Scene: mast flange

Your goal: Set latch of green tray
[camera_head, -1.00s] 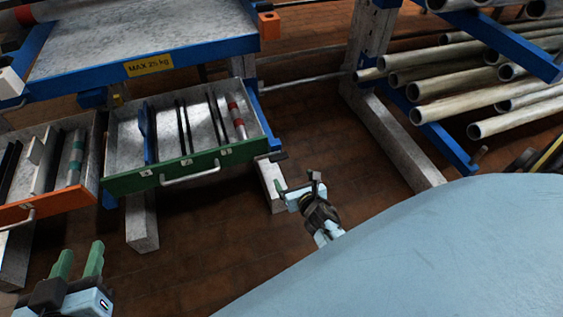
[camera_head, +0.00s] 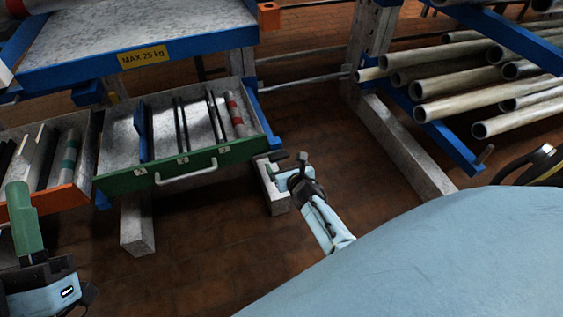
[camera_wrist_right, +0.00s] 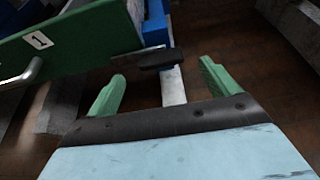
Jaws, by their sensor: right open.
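The green tray (camera_head: 195,167) is a pulled-out metal drawer with a green front and a pale bar handle. Its latch (camera_head: 277,155) is a short dark-ended lever at the right end of the front. In the right wrist view, the latch's dark grip (camera_wrist_right: 161,59) lies just beyond and between the fingertips. My right gripper (camera_head: 286,169) is open and empty at the latch; its green fingers also show apart in the right wrist view (camera_wrist_right: 162,78). I cannot tell if it touches. My left gripper (camera_head: 26,220) is at lower left, with one green finger clear.
An orange-fronted tray (camera_head: 45,203) stands left of the green one. A blue-edged shelf (camera_head: 150,45) is above. A pale rack foot (camera_head: 274,190) is below the latch. Pipes (camera_head: 490,85) lie on the right-hand rack. Floor between the racks (camera_head: 330,130) is clear.

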